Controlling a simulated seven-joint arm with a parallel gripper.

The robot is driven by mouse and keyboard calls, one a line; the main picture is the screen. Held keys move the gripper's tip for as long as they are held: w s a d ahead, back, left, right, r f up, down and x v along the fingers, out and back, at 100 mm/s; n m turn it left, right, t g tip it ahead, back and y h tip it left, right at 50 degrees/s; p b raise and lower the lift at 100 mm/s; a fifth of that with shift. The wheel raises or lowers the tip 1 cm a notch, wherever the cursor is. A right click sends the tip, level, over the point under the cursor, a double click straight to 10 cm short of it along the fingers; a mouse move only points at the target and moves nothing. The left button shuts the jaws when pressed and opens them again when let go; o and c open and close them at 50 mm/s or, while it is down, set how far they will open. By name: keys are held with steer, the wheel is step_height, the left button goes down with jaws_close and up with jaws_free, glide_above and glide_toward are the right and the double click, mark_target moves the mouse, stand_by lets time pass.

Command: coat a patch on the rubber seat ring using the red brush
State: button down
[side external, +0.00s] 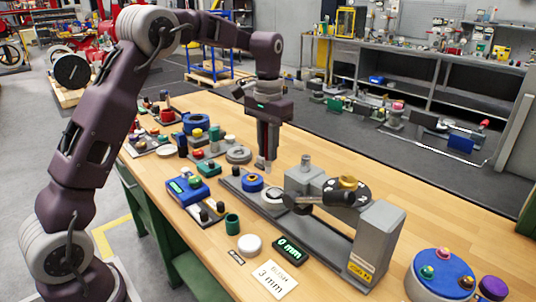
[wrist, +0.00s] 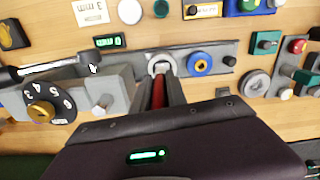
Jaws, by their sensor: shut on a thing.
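My gripper (side external: 265,160) points down over the grey fixture bar (side external: 240,186). In the wrist view its fingers (wrist: 161,82) are shut on a red strip, which looks like the red brush (wrist: 159,93); its tip is hard to make out. A pale ring with a dark centre (wrist: 160,63), seemingly the rubber seat ring, sits on the bar just beyond the fingertips. In the side view it lies right of the gripper (side external: 274,194). I cannot tell whether the brush touches it. A blue ring with a yellow centre (side external: 252,182) sits beside it on the bar.
A green display (side external: 290,248) reads 0 mm, near a white 3 mm card (side external: 274,280). Several small parts crowd the left; bare wood lies at the back right.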

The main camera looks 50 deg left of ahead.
mark_target(267, 172)
steer(key=shift+f, duration=3.55)
steer(key=shift+w+f, duration=0.25)
steer(key=shift+w, duration=0.4)
steer(key=shift+w+r, duration=0.15)
steer(key=shift+w, duration=0.95)
steer(key=shift+w+r, duration=0.1)
steer(key=shift+w, duration=1)
steer(key=shift+s, duration=0.2)
steer(key=shift+s+f, duration=0.45)
steer(key=shift+s, duration=2.25)
steer(key=shift+w+a, duration=0.1)
steer(key=shift+a, duration=0.3)
steer(key=shift+w+r, duration=0.2)
steer(key=shift+w, duration=1.15)
steer(key=shift+w+r, duration=0.15)
steer(key=shift+w, duration=1.2)
steer(key=shift+s+f, duration=0.35)
steer(key=shift+s, duration=2.35)
steer(key=shift+r, duration=4.05)
